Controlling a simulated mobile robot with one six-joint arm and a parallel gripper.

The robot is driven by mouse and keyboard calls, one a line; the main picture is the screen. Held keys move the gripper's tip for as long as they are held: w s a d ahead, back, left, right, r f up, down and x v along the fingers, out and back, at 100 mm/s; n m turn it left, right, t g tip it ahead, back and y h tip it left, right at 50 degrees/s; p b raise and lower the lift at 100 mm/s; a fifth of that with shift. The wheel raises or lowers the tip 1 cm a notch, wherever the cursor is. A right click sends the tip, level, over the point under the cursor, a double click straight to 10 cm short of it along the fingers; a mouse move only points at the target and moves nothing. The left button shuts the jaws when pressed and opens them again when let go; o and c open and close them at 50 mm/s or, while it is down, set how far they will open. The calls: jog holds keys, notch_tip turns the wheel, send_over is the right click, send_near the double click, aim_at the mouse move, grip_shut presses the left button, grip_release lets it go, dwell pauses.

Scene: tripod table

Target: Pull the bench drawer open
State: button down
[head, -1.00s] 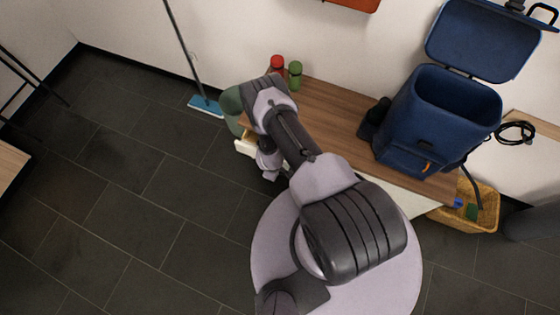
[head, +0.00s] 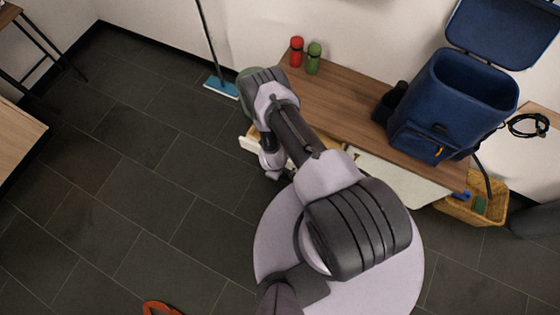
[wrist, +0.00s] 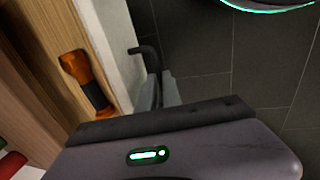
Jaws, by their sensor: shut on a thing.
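The wooden bench (head: 345,105) stands against the wall, and its drawer (head: 250,143) sticks out at the left end, partly open. Some of the pale inside shows behind its white front. In the wrist view the white drawer front (wrist: 118,45) carries a dark bar handle (wrist: 144,50). My gripper (wrist: 158,88) is shut on the handle, just outside the front. An orange and black object (wrist: 88,82) lies inside the drawer. In the head view my arm hides most of the drawer, and the grip on the handle cannot be made out there.
A red bottle (head: 296,52) and a green bottle (head: 313,58) stand on the bench, with a blue backpack (head: 440,105) at its right. A wicker basket (head: 470,212) sits below. A blue mop (head: 220,87) leans by the wall. The tiled floor at left is mostly clear.

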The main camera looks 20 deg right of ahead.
jog(key=c, duration=1.8)
grip_release()
notch_tip(320, 180, up, 17)
jog(key=s+a+p, duration=0.2)
jog(key=p, duration=0.5)
jog(key=shift+a, duration=0.35)
